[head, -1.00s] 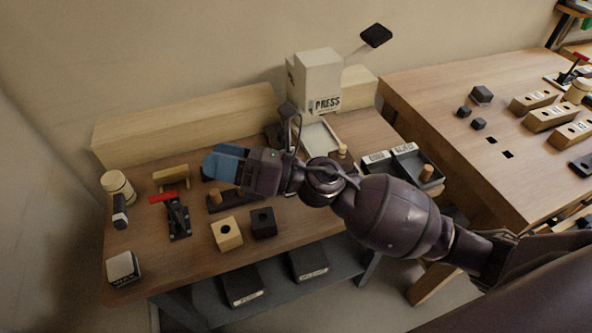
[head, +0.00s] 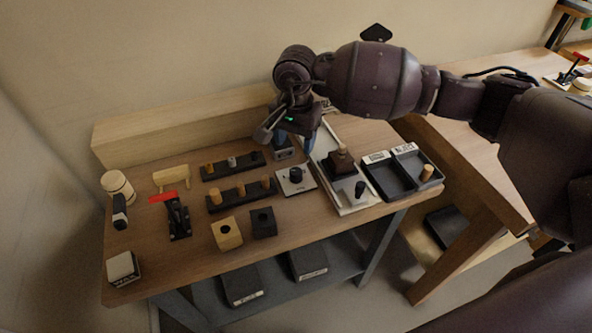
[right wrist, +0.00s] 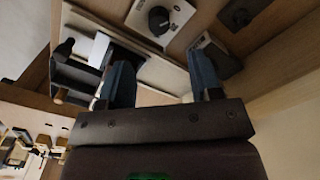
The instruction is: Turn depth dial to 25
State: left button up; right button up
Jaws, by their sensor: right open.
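Two dials stand on the bench. One is a light square plate with a black knob (head: 296,176), left of the long pale tray; it also shows at the top of the right wrist view (right wrist: 160,20). The other, a small unit (head: 284,151), sits behind it, partly hidden by my gripper; its dark knob is right of the fingers in the wrist view (right wrist: 222,63). I cannot read which is the depth dial. My right gripper (head: 296,137) is open and empty, pointing down just above the rear unit. Its blue fingers (right wrist: 160,65) are apart. My left gripper is out of view.
The pale tray (head: 322,172) holds a dark block and a black-knobbed piece. Dark labelled bins (head: 395,182) stand to its right. Peg racks (head: 240,193), two holed blocks (head: 228,234) and a red-handled clamp (head: 176,214) are to the left.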

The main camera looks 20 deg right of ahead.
aim_at(296, 171)
notch_tip(296, 171, down, 10)
jog(key=shift+d+r+b, duration=0.1)
jog(key=shift+b, duration=0.4)
jog(key=shift+f, duration=0.5)
jog(key=shift+c, duration=0.4)
jog(key=c, duration=0.9)
jog(key=shift+o, duration=0.2)
